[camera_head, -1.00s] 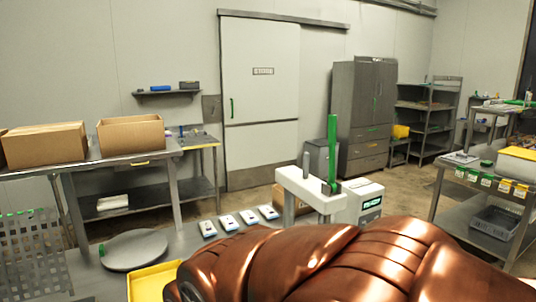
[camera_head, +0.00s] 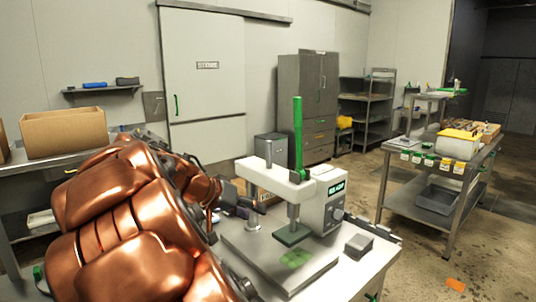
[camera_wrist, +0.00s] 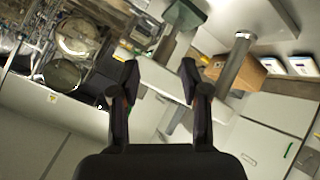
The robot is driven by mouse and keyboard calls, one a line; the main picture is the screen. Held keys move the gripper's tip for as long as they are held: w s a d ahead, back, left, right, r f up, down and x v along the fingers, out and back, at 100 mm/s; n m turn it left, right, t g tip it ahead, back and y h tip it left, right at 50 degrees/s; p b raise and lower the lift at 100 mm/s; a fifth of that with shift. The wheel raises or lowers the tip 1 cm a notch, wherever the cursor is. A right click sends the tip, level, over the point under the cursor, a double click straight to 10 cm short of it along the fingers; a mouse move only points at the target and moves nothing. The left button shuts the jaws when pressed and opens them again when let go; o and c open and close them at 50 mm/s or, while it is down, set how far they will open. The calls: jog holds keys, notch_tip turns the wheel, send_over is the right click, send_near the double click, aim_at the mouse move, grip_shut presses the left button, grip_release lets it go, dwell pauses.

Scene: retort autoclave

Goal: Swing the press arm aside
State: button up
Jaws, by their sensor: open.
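The press stands on the bench at centre right in the head view. Its white press arm (camera_head: 268,177) runs level from a grey post (camera_head: 252,208) to the control box (camera_head: 328,200). An upright green handle (camera_head: 298,140) rises from the arm, and a green press pad (camera_head: 291,235) hangs over the base plate (camera_head: 262,262). My gripper (camera_head: 236,203) is just left of the post, its fingertips hard to make out. In the wrist view my gripper (camera_wrist: 161,82) is open and empty. The pale arm, the pad (camera_wrist: 185,14) and the post (camera_wrist: 236,62) show beyond the fingers.
A small grey box (camera_head: 359,244) sits right of the base plate near the bench edge. A grey bin (camera_head: 271,147) stands behind the press. A steel cart (camera_head: 415,195) with a yellow-rimmed tray is at right, with open floor between.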

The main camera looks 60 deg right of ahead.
jog(key=w+d+r+m+g+h+b, duration=0.15)
jog(key=w+d+r+m+h, duration=0.35)
jog(key=d, duration=0.5)
jog(key=m+h+b, duration=0.1)
jog(key=m+h, duration=0.1)
send_near(267, 148)
jog(key=d, duration=0.3)
jog(key=shift+s+p+x, duration=0.15)
jog(key=shift+p+x, duration=0.3)
jog(key=shift+x, duration=1.6)
jog(key=shift+s+p+x, duration=0.2)
jog(key=shift+p+x, duration=0.25)
jog(key=shift+x, duration=1.55)
jog(key=shift+a, duration=0.15)
jog(key=shift+c, duration=0.2)
grip_shut()
